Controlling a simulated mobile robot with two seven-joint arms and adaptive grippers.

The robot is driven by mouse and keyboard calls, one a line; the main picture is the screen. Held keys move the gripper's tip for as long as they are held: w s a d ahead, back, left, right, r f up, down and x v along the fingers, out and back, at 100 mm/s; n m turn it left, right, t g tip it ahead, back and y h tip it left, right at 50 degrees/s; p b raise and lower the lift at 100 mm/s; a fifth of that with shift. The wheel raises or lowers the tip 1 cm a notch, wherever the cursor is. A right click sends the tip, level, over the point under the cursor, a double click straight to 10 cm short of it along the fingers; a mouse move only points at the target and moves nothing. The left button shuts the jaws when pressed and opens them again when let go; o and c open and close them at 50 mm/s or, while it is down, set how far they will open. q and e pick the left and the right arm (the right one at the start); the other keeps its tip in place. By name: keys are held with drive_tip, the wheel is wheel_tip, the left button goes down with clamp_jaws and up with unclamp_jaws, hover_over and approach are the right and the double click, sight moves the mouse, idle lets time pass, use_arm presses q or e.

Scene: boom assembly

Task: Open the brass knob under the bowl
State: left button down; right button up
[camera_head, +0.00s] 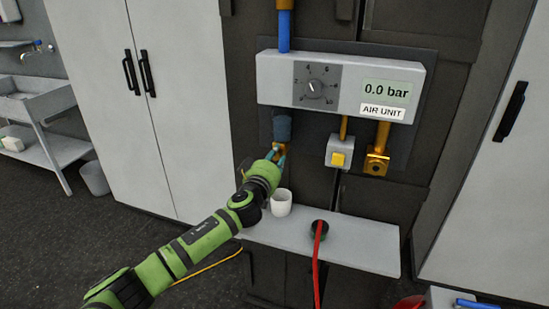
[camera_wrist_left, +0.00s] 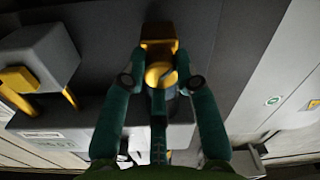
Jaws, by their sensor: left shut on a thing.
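The blue-grey bowl (camera_head: 283,127) hangs under the left end of the air unit (camera_head: 275,80). The brass knob (camera_head: 280,147) sits right under the bowl. My left gripper (camera_head: 275,154) reaches up to it from below left and is shut on the knob. The fingers hide part of the knob in the head view. The gauge display reads 0.0 bar. My right gripper is not in view.
A white cup (camera_head: 281,203) stands on the shelf (camera_head: 365,252) just below my left gripper. A red hose (camera_head: 317,265) with a dark end piece lies over the shelf.

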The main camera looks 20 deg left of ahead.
use_arm(q)
drive_tip(key=m, duration=0.3)
drive_tip(key=shift+b, duration=0.4)
drive_tip(key=shift+a+r+m+h+p, duration=0.15)
drive_tip(key=shift+m+p, duration=1)
drive_tip(key=shift+m, duration=4.2)
drive_tip(key=shift+d+m+h+p, duration=0.2)
drive_tip(key=shift+m+p, duration=0.95)
drive_tip(key=shift+m, duration=4.15)
drive_tip(key=shift+a+r+m+h+p, duration=0.2)
drive_tip(key=shift+m+p, duration=0.95)
drive_tip(key=shift+m, duration=4.2)
drive_tip(key=shift+f, duration=0.1)
